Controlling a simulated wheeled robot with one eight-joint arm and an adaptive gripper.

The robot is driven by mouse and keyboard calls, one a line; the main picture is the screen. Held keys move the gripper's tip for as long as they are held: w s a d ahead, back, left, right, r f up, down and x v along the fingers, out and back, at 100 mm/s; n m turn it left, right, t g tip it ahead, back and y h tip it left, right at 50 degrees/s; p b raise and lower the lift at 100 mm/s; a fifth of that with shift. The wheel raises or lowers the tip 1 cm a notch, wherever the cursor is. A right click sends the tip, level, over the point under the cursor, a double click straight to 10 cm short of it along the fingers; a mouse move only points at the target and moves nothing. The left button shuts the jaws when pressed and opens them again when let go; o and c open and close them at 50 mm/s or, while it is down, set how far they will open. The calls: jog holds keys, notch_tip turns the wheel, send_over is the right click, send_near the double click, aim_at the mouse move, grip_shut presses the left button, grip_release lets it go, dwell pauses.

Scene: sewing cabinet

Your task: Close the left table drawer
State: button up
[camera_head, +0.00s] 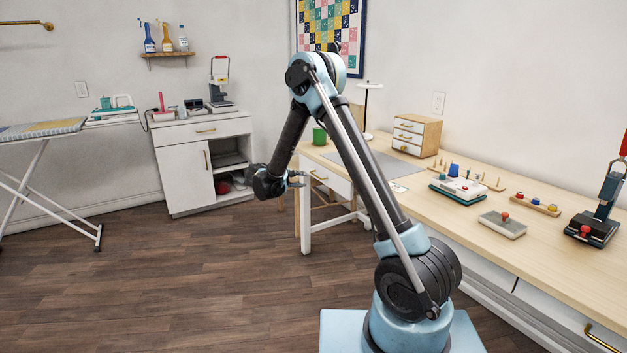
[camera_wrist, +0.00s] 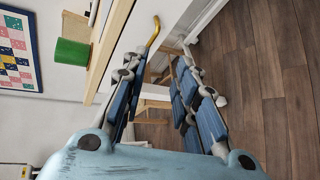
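The left table drawer (camera_head: 332,180) has a white front and sits under the left end of the long wooden table (camera_head: 455,213). Its brass handle (camera_head: 318,175) also shows in the wrist view (camera_wrist: 153,34), just beyond my fingertips. I cannot tell how far the drawer stands out. My gripper (camera_head: 304,179) is at drawer height, to the left of the front in the head view. In the wrist view my gripper (camera_wrist: 158,62) has its two fingers apart with nothing between them. Contact with the handle or front is not clear.
A green cup (camera_head: 319,136) stands near the table's left end; it also shows in the wrist view (camera_wrist: 72,52). A small drawer box (camera_head: 428,135) and a lamp (camera_head: 368,110) stand behind. A white table leg (camera_head: 305,222) is below. Open wood floor (camera_head: 190,290) lies left.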

jog(key=w+d+f+m+t, duration=0.1)
jog(key=w+d+f, duration=0.1)
jog(key=w, duration=0.4)
jog(key=w+d+f+m+t, duration=0.1)
jog(key=w+d+f, duration=0.1)
jog(key=w+d, duration=0.2)
jog(key=w, duration=0.3)
dwell(0.4)
grip_shut()
